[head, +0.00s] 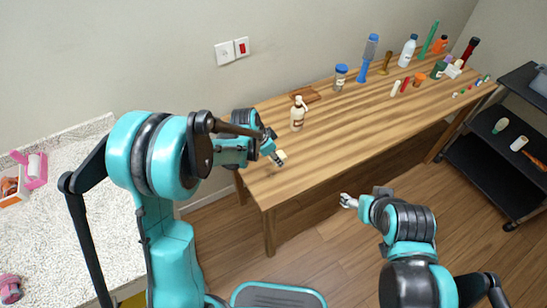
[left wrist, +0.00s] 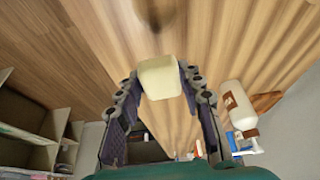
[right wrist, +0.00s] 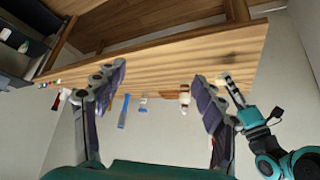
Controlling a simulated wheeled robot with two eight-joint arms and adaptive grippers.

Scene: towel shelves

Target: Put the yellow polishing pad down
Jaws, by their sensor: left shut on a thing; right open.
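The yellow polishing pad (head: 280,155) is a small pale yellow block at the left end of the wooden table (head: 340,145). In the left wrist view the pad (left wrist: 159,77) sits between the fingertips of my left gripper (left wrist: 160,85), which is shut on it. My left gripper (head: 274,157) is over the table's left end in the head view. I cannot tell whether the pad touches the tabletop. My right gripper (head: 347,201) is open and empty, in front of the table's front edge; its spread fingers show in the right wrist view (right wrist: 160,95).
A white spray bottle (head: 297,117) and a wooden board (head: 305,95) stand near the pad. Several bottles and tools crowd the table's far right end. The middle of the table is clear. A black shelf cart (head: 510,150) stands at right, a speckled white counter (head: 85,240) at left.

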